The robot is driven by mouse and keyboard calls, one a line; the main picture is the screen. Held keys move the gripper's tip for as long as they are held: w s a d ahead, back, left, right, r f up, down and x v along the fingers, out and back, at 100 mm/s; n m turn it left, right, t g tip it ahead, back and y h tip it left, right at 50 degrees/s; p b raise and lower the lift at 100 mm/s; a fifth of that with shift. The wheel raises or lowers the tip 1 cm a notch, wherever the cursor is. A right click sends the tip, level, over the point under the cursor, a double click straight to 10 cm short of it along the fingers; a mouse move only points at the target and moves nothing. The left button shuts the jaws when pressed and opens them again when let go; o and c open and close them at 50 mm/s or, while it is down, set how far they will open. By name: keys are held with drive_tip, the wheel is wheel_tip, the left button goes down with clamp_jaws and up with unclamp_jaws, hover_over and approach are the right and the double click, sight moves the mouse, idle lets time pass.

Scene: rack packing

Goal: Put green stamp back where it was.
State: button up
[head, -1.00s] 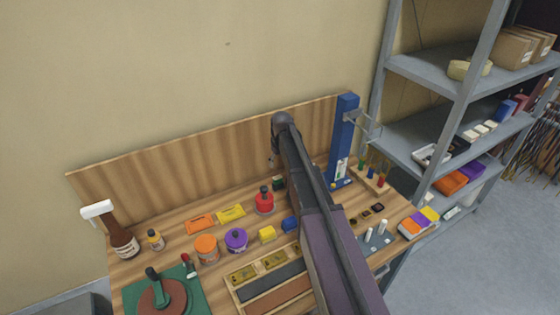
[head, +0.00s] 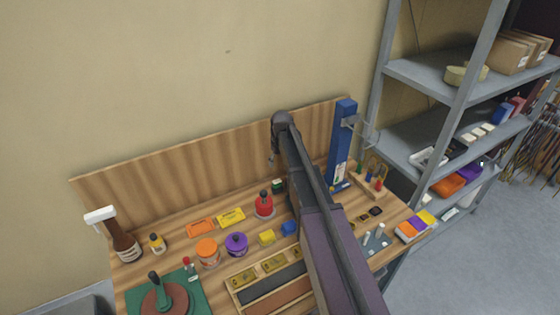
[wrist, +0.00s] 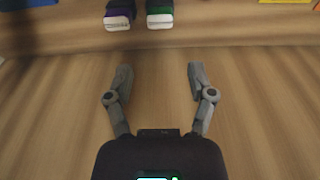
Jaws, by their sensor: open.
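In the wrist view my gripper (wrist: 159,72) is open, with nothing between its fingers. Beyond the fingertips, at the top edge, a dark block with a green band and white end (wrist: 160,16) looks like the green stamp. A similar block with a purple band (wrist: 118,16) stands just left of it. Both are cut off by the picture's top, apart from the fingers. In the head view a small dark and green block (head: 278,186) shows beside my arm, probably the same green stamp.
The wooden bench has a back panel (head: 180,175). A red bottle (head: 264,206), a blue post (head: 342,145) and a small rack of coloured pegs (head: 365,184) stand near my arm. Jars, blocks and a divided tray (head: 240,297) fill the front. A grey shelf (head: 430,80) stands right.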

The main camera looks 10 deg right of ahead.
drive_tip(key=s+m+g, duration=0.1)
drive_tip(key=s+m, duration=0.2)
drive_tip(key=s, duration=2.5)
drive_tip(key=shift+m, duration=0.3)
drive_tip(key=shift+f, duration=0.15)
wheel_tip(320, 180, down, 5)
drive_tip(key=b, duration=0.5)
